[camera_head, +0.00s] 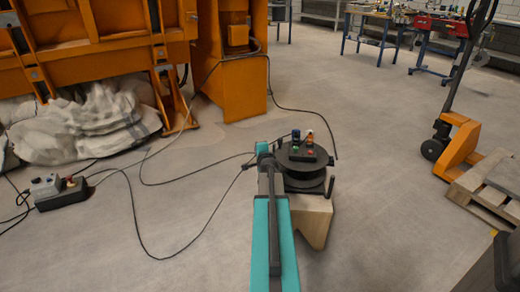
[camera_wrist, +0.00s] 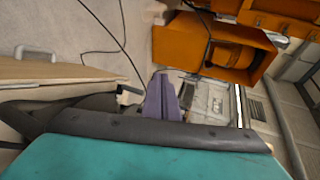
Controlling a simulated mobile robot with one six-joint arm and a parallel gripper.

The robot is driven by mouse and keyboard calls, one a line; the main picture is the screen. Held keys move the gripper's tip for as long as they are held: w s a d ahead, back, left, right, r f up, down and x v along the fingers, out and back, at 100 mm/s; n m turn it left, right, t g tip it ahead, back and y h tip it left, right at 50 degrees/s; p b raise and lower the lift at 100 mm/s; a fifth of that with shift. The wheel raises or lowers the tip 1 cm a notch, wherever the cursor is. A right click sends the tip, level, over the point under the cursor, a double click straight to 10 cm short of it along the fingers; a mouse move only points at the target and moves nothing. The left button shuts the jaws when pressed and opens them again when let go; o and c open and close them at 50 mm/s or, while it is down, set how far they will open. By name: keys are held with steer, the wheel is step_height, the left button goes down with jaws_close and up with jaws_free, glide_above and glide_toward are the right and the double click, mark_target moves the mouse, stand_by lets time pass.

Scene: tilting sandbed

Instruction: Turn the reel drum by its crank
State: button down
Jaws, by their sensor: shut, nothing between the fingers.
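The black reel drum (camera_head: 305,178) lies flat on a pale wooden stand (camera_head: 314,222) in the middle of the head view. A small dark upright piece (camera_head: 331,187), which looks like the crank handle, shows at the drum's right edge. My teal arm reaches up to the drum's left side, and my gripper cannot be made out there. In the wrist view my gripper (camera_wrist: 161,98) appears as narrow purple fingers, shut with nothing held. A wooden panel with a pale handle is at the left, and the contact with the crank cannot be told.
A control box (camera_head: 62,194) and loose black cables (camera_head: 150,250) lie on the floor at left. An orange machine (camera_head: 230,75) stands behind. A pallet jack (camera_head: 462,140) and wooden pallet (camera_head: 488,185) are at right. Open floor lies between.

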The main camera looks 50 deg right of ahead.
steer(key=w+a+f+n+g+y, duration=0.1)
steer(key=w+a+f+n+y, duration=0.2)
steer(key=a+f, duration=0.6)
steer(key=w+a+f+n+y, duration=0.2)
steer(key=a+f+n, duration=0.25)
steer(key=a, duration=0.75)
steer(key=w+a+f+n+g+y, duration=0.1)
steer(key=w+a+f+n+y, duration=0.15)
steer(key=a+f, duration=0.7)
steer(key=s+a+f+n+g+y, duration=0.1)
steer(key=s+a+f+n+y, duration=0.15)
steer(key=a, duration=0.45)
steer(key=s+a+f+n+g+y, duration=0.15)
steer(key=a+f, duration=0.25)
steer(key=a, duration=0.4)
steer(key=s+a+f+n+g, duration=0.3)
steer(key=s+a+f, duration=0.1)
steer(key=s+a, duration=0.35)
steer(key=s+a+f+n+g, duration=0.3)
steer(key=s+a+f, duration=0.25)
steer(key=a, duration=0.25)
steer(key=s+a+f+n+g+h, duration=0.1)
steer(key=s+a+n+g, duration=0.1)
steer(key=s, duration=0.7)
steer(key=s+a+f+n+g+h, duration=0.1)
steer(key=s+a+n+g, duration=0.2)
steer(key=s, duration=0.6)
steer(key=shift+s+a+n, duration=0.15)
steer(key=shift+a+n, duration=0.45)
steer(key=shift+s, duration=0.1)
